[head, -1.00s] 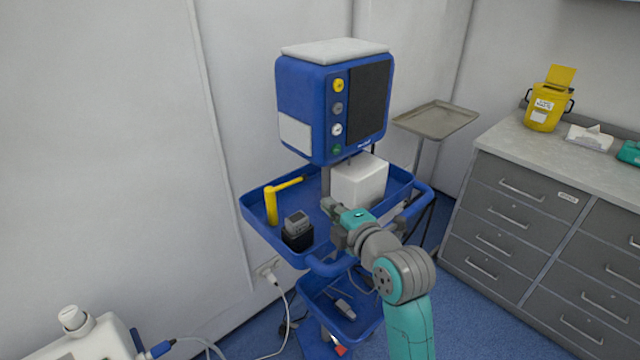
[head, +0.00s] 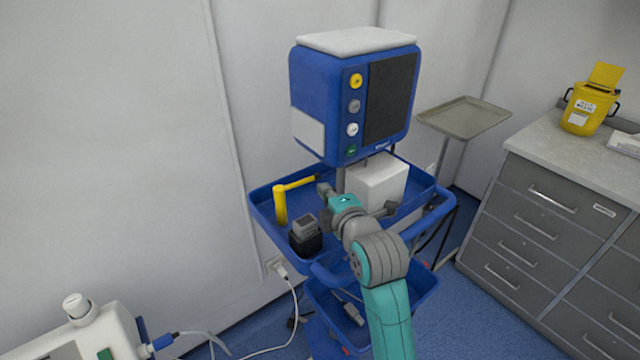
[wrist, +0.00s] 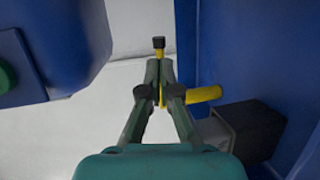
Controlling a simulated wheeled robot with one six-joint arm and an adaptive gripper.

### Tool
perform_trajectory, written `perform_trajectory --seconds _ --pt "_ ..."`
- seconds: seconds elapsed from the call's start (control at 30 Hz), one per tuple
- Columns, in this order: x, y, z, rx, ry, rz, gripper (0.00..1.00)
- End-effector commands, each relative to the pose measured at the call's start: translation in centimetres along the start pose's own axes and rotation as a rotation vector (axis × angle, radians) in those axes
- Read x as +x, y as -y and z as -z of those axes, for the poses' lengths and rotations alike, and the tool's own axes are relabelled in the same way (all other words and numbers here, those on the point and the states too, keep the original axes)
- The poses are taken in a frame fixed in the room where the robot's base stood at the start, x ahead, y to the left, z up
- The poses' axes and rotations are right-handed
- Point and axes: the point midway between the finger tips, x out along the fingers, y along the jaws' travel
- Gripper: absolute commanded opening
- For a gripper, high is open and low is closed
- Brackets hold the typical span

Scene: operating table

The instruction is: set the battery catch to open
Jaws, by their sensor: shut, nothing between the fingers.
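The yellow lever, which looks like the battery catch, stands on the blue cart tray. Its upright post (head: 280,206) is at the tray's left, and its arm (head: 300,184) points right, toward the monitor's stand. My gripper (head: 323,188) is shut and empty at the free end of that arm. In the wrist view, my fingertips (wrist: 160,62) are in front of a yellow rod with a black tip (wrist: 158,43). The thick yellow part (wrist: 204,94) shows right of the fingers. The fingers hide part of the lever; I cannot tell if they touch it.
A grey block in a black holder (head: 305,240) stands in front of the lever. A white box (head: 378,184) is right of my gripper. The blue monitor (head: 325,105) hangs above. The blue tray (head: 262,218) has a raised rim.

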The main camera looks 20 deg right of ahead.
Motion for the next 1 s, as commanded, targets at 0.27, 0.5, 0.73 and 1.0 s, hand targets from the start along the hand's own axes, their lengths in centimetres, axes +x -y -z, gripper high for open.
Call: perform_trajectory --seconds 0.27,0.5,0.73,1.0 --pt "3.5 0.0 0.0 0.000 0.000 0.001 0.00" --pt "4.2 0.0 0.0 0.000 0.000 -0.001 0.00" --pt "4.2 0.0 0.0 0.000 0.000 0.000 0.00" --pt "6.1 -0.2 -0.1 0.000 0.000 0.001 0.00"
